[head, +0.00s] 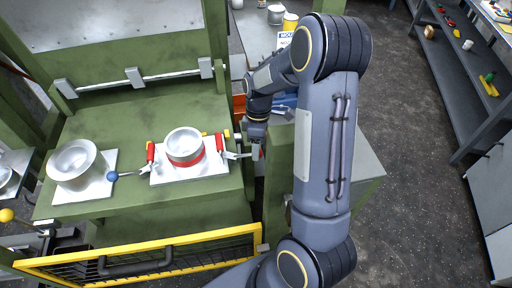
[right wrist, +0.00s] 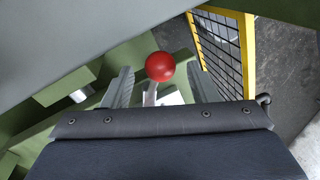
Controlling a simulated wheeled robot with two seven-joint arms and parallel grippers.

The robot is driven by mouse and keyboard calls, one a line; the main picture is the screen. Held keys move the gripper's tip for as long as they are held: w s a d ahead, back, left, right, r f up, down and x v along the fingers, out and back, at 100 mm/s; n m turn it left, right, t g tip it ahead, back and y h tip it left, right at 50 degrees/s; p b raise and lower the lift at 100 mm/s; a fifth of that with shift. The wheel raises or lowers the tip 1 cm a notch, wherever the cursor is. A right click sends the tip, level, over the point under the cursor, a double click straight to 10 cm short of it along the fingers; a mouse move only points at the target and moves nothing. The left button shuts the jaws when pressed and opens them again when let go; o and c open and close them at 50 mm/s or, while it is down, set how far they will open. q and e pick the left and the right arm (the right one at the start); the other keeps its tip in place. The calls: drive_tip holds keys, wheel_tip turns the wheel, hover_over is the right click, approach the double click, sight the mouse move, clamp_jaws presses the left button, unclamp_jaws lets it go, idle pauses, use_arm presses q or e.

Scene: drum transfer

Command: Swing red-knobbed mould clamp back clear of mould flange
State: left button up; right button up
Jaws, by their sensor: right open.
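The mould (head: 185,148), a pale metal cup with a red band, stands on a white plate (head: 165,176) on the green press bed. A metal clamp (head: 231,155) reaches toward its right side. The clamp's red knob (right wrist: 160,66) shows in the right wrist view, between my right gripper's two grey fingers; I cannot tell whether they touch it. A blue-knobbed clamp (head: 122,175) lies at the mould's left. My left gripper is not in view.
A flared metal bowl (head: 73,162) stands on another white plate at left. The yellow-framed mesh guard (head: 150,258) runs along the press front and shows beside the knob in the wrist view (right wrist: 222,55). A green post (head: 279,185) stands right of the bed, close to my arm.

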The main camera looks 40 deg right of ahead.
drive_tip(key=shift+s+a+f, duration=0.1)
drive_tip(key=shift+s+f, duration=0.05)
drive_tip(key=shift+f, duration=0.65)
clamp_jaws()
